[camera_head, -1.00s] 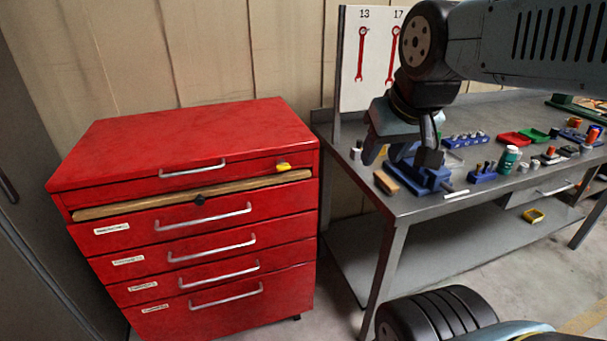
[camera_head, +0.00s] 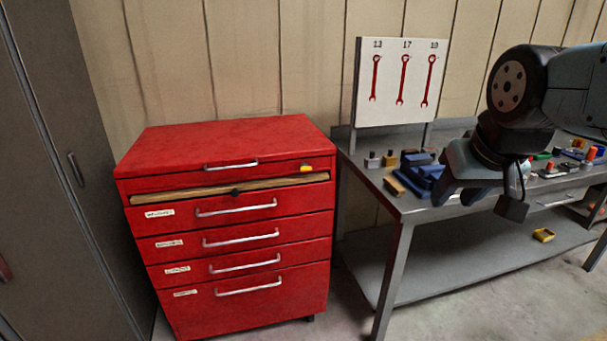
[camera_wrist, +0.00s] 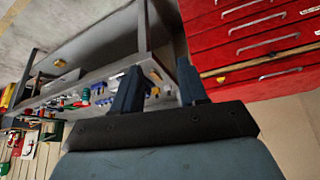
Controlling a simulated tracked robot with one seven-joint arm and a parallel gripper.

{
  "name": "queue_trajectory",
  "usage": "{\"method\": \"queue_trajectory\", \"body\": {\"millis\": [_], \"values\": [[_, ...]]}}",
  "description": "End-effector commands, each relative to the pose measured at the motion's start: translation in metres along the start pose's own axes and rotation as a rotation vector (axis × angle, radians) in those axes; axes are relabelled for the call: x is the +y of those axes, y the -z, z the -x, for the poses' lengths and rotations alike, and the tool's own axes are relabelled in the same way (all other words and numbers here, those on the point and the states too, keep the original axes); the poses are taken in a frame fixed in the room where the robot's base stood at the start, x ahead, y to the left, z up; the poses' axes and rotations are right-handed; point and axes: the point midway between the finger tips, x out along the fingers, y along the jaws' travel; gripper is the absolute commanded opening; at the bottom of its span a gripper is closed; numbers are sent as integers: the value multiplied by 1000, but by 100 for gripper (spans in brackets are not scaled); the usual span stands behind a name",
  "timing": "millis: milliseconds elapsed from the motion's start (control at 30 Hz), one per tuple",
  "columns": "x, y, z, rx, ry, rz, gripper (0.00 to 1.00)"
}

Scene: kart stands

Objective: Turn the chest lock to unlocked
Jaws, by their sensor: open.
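The red tool chest (camera_head: 230,145) stands left of the workbench in the head view, its drawers facing me. A small dark lock knob (camera_head: 235,192) sits at the middle of the front, by the wooden strip under the top drawer. Its turn position is too small to tell. A yellow piece (camera_head: 305,168) is at the top drawer's right end. The chest also shows at the upper right of the wrist view (camera_wrist: 235,45). My gripper (camera_head: 487,200) is open and empty in front of the bench, well to the right of the chest; its fingers also show in the wrist view (camera_wrist: 160,88).
The workbench (camera_head: 400,215) holds a blue holder (camera_head: 425,180), small parts and a tan block (camera_head: 394,186). A wrench board (camera_head: 402,105) stands behind it. A yellow item (camera_head: 543,235) lies on the lower shelf. A dark cabinet (camera_head: 50,150) is at far left.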

Motion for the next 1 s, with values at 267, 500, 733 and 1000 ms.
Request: {"method": "queue_trajectory", "body": {"millis": [267, 500, 733, 1000], "values": [[0, 1, -1, 1, 0, 1, 51], [-9, 38, -29, 71, 11, 31, 66], [-35, 102, -83, 220, 41, 85, 66], [-72, 160, -146, 399, 86, 137, 66]]}}
